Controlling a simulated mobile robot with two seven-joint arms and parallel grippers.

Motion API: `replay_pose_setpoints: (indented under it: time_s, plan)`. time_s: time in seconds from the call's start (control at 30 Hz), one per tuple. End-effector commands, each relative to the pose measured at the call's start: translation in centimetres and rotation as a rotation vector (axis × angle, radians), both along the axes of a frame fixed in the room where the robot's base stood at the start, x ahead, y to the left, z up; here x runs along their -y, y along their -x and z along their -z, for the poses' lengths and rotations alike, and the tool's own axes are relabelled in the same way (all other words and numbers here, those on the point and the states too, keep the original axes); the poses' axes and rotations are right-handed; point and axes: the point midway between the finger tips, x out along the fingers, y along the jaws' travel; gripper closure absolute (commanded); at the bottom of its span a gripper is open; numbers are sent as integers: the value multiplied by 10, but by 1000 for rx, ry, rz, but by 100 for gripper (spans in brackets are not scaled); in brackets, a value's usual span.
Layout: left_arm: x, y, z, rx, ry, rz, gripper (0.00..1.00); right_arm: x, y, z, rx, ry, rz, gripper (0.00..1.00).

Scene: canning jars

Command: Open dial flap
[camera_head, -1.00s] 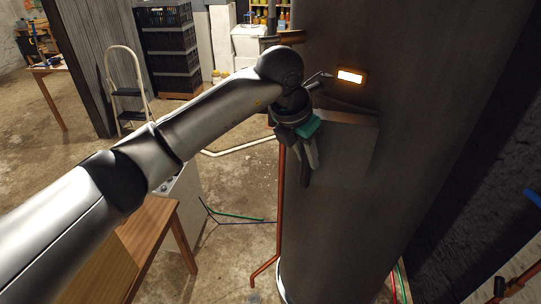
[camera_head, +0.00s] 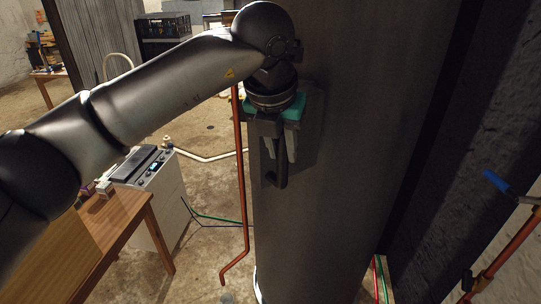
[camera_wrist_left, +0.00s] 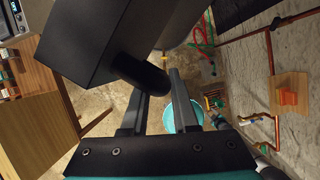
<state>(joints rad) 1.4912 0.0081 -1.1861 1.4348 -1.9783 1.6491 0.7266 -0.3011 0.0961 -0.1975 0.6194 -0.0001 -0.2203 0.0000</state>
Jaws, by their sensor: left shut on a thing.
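The dial flap (camera_head: 309,141) is a dark panel on the side of a tall dark metal cylinder. It is partly hidden behind my left gripper in the head view. Its black bar handle (camera_head: 279,179) hangs below the fingers. My left gripper (camera_head: 281,158) points down at it and is shut on the handle. In the left wrist view, a dark box-like body (camera_wrist_left: 105,40) fills the upper left, with the rounded black handle (camera_wrist_left: 140,76) at the fingertips of my left gripper (camera_wrist_left: 162,78). The dial is not visible. My right gripper is not in view.
The tall cylinder (camera_head: 360,120) fills the middle. A copper pipe (camera_head: 239,170) runs down its left side. A wooden table (camera_head: 130,235) and a white appliance (camera_head: 175,205) stand at left. A blue-handled pipe (camera_head: 515,240) is at right.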

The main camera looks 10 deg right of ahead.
Motion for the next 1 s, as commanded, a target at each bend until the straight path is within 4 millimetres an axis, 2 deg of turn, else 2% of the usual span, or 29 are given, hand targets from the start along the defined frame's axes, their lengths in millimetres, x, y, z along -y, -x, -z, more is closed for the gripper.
replay_pose_setpoints:
  time_s: [0.3,0.87,0.9,1.0]
  plan:
    - [17,9,-2,10,5,11,100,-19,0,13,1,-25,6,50]
    - [20,9,-4,13,9,10,100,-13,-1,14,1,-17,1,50]
    - [20,9,-4,14,9,9,68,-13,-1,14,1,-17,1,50]
    - [19,9,-4,13,9,8,57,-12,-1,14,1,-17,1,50]
